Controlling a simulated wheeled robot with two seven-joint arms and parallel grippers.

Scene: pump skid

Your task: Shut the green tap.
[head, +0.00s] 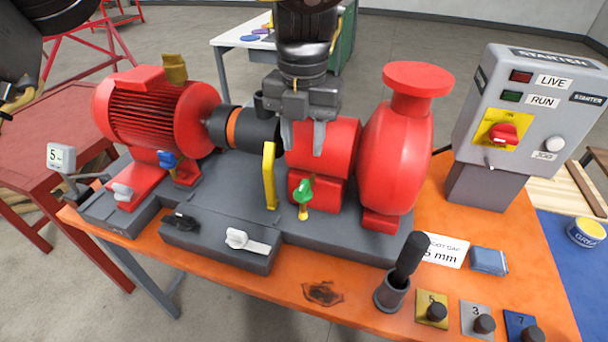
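The green tap (303,190) sits low on the front of the red pump block, in the middle of the head view. Its green handle leans a little, and a brass-coloured spout hangs below it. The fingertips look clear of the tap handle.
A yellow upright bar (270,175) stands just left of the tap. A blue tap (167,159), a white lever (247,241) and a black knob (180,221) are further left. A dark cylinder in a cup (392,292) stands front right. The starter box (530,110) is at right.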

